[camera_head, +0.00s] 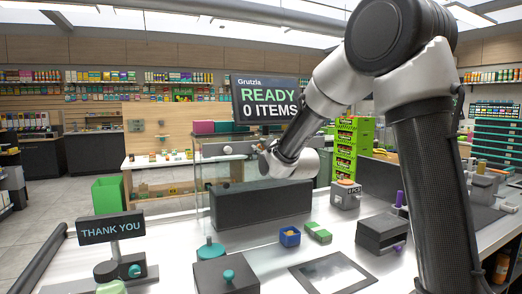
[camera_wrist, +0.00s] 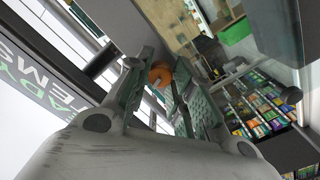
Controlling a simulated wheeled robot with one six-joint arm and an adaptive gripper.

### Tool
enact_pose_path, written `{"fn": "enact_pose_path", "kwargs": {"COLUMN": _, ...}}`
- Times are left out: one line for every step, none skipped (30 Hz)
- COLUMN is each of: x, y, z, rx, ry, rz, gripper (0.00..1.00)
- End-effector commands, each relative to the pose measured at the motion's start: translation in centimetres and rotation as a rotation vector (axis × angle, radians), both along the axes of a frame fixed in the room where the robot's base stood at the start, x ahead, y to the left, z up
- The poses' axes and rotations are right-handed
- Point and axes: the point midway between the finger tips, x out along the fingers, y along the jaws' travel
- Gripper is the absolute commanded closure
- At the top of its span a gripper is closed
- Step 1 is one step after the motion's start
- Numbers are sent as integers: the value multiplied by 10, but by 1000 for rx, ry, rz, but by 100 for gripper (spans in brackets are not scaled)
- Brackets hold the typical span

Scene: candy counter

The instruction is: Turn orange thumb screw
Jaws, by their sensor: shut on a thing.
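The orange thumb screw (camera_wrist: 161,76) is a small round knob in the wrist view, between the fingertips of my gripper (camera_wrist: 164,70). One green-padded finger is on each side of it, and my gripper is shut on it. The screw sits by a grey bracket or post close to the display. In the head view my gripper (camera_head: 264,160) is below the display screen (camera_head: 265,100), which reads "READY 0 ITEMS". The screw cannot be made out there.
A dark box (camera_head: 262,204) stands below my arm. The counter holds a "THANK YOU" sign (camera_head: 111,228), a green bin (camera_head: 107,195), a blue container (camera_head: 290,237) and a grey box with a teal knob (camera_head: 226,278). Green candy boxes (camera_head: 346,150) are stacked behind.

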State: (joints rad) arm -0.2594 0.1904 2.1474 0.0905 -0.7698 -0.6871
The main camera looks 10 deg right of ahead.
Motion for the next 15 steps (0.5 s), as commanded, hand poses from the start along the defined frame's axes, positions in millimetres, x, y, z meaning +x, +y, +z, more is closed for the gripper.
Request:
{"fn": "enact_pose_path", "kwargs": {"x": 0, "y": 0, "z": -2, "rx": 51, "ry": 15, "rz": -1, "gripper": 90}}
{"fn": "enact_pose_path", "kwargs": {"x": 0, "y": 0, "z": -2, "rx": 89, "ry": 22, "rz": -1, "gripper": 90}}
{"fn": "enact_pose_path", "kwargs": {"x": 0, "y": 0, "z": -2, "rx": 138, "ry": 32, "rz": -1, "gripper": 90}}
{"fn": "enact_pose_path", "kwargs": {"x": 0, "y": 0, "z": -2, "rx": 171, "ry": 39, "rz": -1, "gripper": 90}}
{"fn": "enact_pose_path", "kwargs": {"x": 0, "y": 0, "z": -2, "rx": 197, "ry": 45, "rz": -1, "gripper": 91}}
{"fn": "enact_pose_path", "kwargs": {"x": 0, "y": 0, "z": -2, "rx": 222, "ry": 49, "rz": -1, "gripper": 91}}
{"fn": "enact_pose_path", "kwargs": {"x": 0, "y": 0, "z": -2, "rx": 232, "ry": 52, "rz": -1, "gripper": 91}}
{"fn": "enact_pose_path", "kwargs": {"x": 0, "y": 0, "z": -2, "rx": 238, "ry": 53, "rz": -1, "gripper": 91}}
{"fn": "enact_pose_path", "kwargs": {"x": 0, "y": 0, "z": -2, "rx": 240, "ry": 53, "rz": -1, "gripper": 91}}
{"fn": "enact_pose_path", "kwargs": {"x": 0, "y": 0, "z": -2, "rx": 240, "ry": 53, "rz": -1, "gripper": 91}}
{"fn": "enact_pose_path", "kwargs": {"x": 0, "y": 0, "z": -2, "rx": 239, "ry": 53, "rz": -1, "gripper": 91}}
{"fn": "enact_pose_path", "kwargs": {"x": 0, "y": 0, "z": -2, "rx": 238, "ry": 53, "rz": -1, "gripper": 91}}
{"fn": "enact_pose_path", "kwargs": {"x": 0, "y": 0, "z": -2, "rx": 238, "ry": 53, "rz": -1, "gripper": 91}}
{"fn": "enact_pose_path", "kwargs": {"x": 0, "y": 0, "z": -2, "rx": 239, "ry": 53, "rz": -1, "gripper": 91}}
{"fn": "enact_pose_path", "kwargs": {"x": 0, "y": 0, "z": -2, "rx": 251, "ry": 55, "rz": -1, "gripper": 91}}
